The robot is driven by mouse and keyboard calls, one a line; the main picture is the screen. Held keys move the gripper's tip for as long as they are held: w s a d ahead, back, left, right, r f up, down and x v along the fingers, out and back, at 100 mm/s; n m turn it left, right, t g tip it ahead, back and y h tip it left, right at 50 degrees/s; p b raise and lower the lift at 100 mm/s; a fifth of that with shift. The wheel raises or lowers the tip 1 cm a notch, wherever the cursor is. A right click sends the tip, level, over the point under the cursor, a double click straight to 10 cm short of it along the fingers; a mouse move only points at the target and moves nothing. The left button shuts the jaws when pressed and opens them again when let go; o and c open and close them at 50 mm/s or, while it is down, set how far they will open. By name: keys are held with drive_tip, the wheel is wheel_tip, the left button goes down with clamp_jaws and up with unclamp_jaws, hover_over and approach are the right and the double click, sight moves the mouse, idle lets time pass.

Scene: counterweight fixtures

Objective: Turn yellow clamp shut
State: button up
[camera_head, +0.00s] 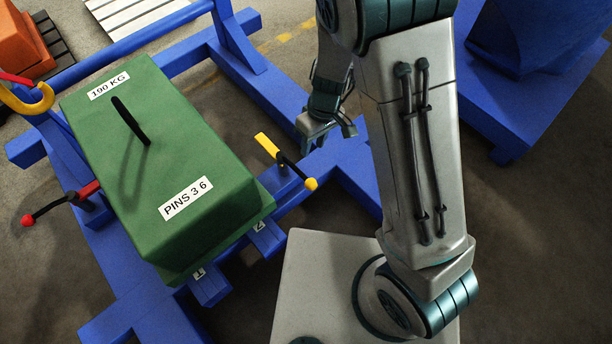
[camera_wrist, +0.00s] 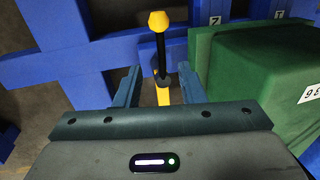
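The yellow clamp (camera_head: 267,147) stands on the blue frame, right of the green weight (camera_head: 120,160). Its yellow bar points up and left in the head view, alongside the weight rather than over it. Its black lever ends in a yellow knob (camera_head: 311,184) at lower right. My gripper (camera_head: 327,132) is open and empty, up and right of the clamp. In the wrist view the yellow bar (camera_wrist: 163,96) shows between my open fingers (camera_wrist: 158,80), with the knob (camera_wrist: 158,21) beyond them. I cannot tell how far the clamp is below the fingers.
A red clamp (camera_head: 88,189) sits at the weight's left side, its bar toward the weight. The blue frame (camera_head: 265,90) has rails around the weight. A yellow hook (camera_head: 35,103) hangs at the left. Another blue structure (camera_head: 520,85) stands at the right.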

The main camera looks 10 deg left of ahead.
sight(305, 177)
drive_tip(key=f+b, duration=0.1)
drive_tip(key=f, duration=0.3)
drive_tip(key=s+a+f+b, duration=0.1)
drive_tip(key=f+b, duration=0.1)
drive_tip(key=f, duration=0.2)
drive_tip(key=s+f+b, duration=0.1)
drive_tip(key=f+b, duration=0.1)
drive_tip(key=f, duration=0.3)
drive_tip(key=shift+a, duration=0.3)
clamp_jaws()
